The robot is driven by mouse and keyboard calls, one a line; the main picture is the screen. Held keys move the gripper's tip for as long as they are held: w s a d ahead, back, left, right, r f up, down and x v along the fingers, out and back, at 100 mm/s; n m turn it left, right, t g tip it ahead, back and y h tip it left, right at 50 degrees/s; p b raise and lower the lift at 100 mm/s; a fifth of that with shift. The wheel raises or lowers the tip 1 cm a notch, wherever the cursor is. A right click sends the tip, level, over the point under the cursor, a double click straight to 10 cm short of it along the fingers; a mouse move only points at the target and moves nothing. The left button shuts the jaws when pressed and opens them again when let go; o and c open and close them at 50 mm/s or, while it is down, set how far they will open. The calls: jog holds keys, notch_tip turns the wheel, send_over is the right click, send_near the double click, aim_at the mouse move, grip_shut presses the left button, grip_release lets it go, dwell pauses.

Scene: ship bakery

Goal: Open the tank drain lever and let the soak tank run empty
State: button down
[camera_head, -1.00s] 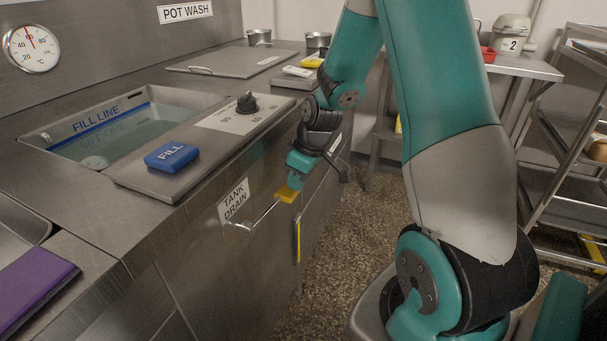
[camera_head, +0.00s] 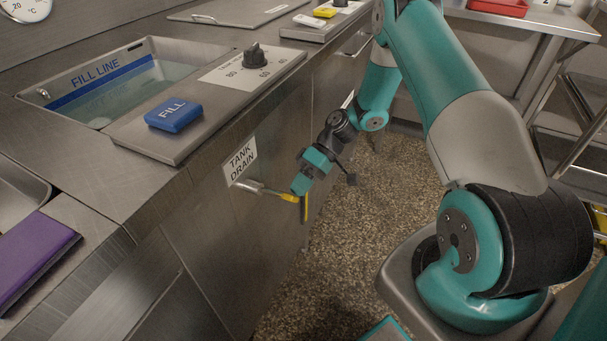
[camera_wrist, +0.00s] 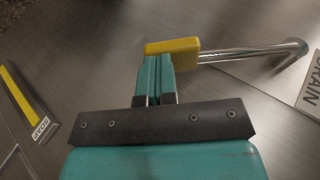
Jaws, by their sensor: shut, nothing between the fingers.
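The tank drain lever (camera_head: 250,187) is a chrome rod on the front panel below the TANK DRAIN label (camera_head: 241,161). In the head view it runs rightward and slightly down to a yellow handle (camera_head: 289,197). My gripper (camera_head: 298,187) is at the handle. In the wrist view its fingers (camera_wrist: 157,60) are shut and empty, with tips right at the yellow handle (camera_wrist: 172,46); I cannot tell whether they touch. The soak tank (camera_head: 60,77) holds greenish water (camera_head: 135,96) below the blue FILL LINE stripe. The tank's drain outlet is not clear.
A blue FILL button (camera_head: 173,115) and a black dial (camera_head: 256,55) sit on the counter ledge. A purple pad (camera_head: 35,255) lies at the left. A yellow strip (camera_wrist: 22,95) by a SOAP label shows in the wrist view. Speckled floor (camera_head: 390,200) is open beside the counter.

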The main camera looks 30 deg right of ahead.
jog(key=shift+s+a+f, duration=0.4)
jog(key=shift+a+f, duration=0.1)
jog(key=shift+f, duration=0.2)
